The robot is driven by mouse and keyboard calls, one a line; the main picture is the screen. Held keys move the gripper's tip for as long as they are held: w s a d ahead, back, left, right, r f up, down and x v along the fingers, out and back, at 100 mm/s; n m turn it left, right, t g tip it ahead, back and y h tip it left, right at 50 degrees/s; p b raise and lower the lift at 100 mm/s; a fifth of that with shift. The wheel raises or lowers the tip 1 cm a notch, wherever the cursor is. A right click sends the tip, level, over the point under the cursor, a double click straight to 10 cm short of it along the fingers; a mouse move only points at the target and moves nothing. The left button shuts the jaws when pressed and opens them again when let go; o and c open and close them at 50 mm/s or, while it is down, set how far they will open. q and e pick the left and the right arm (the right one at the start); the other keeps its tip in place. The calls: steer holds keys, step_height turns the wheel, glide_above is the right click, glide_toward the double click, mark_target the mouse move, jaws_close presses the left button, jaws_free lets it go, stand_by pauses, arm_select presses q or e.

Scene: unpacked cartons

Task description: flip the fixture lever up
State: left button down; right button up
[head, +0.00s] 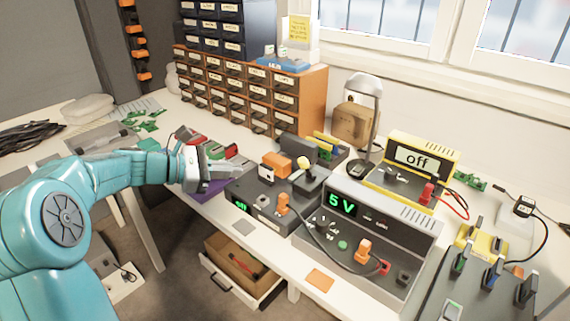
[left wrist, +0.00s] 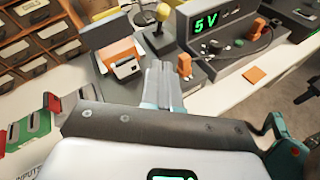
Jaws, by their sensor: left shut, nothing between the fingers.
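A dark grey fixture box (head: 262,212) with a small green display stands mid-bench. On it are an orange block (head: 277,163), a lever with a pale yellow knob (head: 305,163) and an orange handle (head: 283,204). In the left wrist view, the yellow-knobbed lever (left wrist: 160,20) rises beyond my fingertips and the orange handle (left wrist: 185,64) is to their right. My left gripper (head: 202,172) is shut and empty, left of the fixture. Its closed fingers (left wrist: 162,85) point toward the box. Whether they touch it, I cannot tell. My right gripper is not in view.
The 5 V power supply (head: 372,232) stands right of the fixture, with a cable on it. A yellow meter (head: 408,168) reading off is behind it. Drawer cabinets (head: 245,90) stand at the back.

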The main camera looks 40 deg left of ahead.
arm_select(q)
steer(key=b, duration=0.1)
glide_toward(307, 168)
steer(key=f, duration=0.1)
steer(key=a+f, duration=0.1)
steer(key=w+f, duration=0.1)
steer(key=shift+a, duration=0.25)
steer(key=shift+w+d+r, duration=0.4)
steer(key=shift+w+d, duration=0.2)
steer(key=shift+w, duration=0.1)
steer(key=shift+w+d+r, duration=0.4)
steer(key=shift+w+d, duration=0.2)
steer(key=shift+w, duration=0.1)
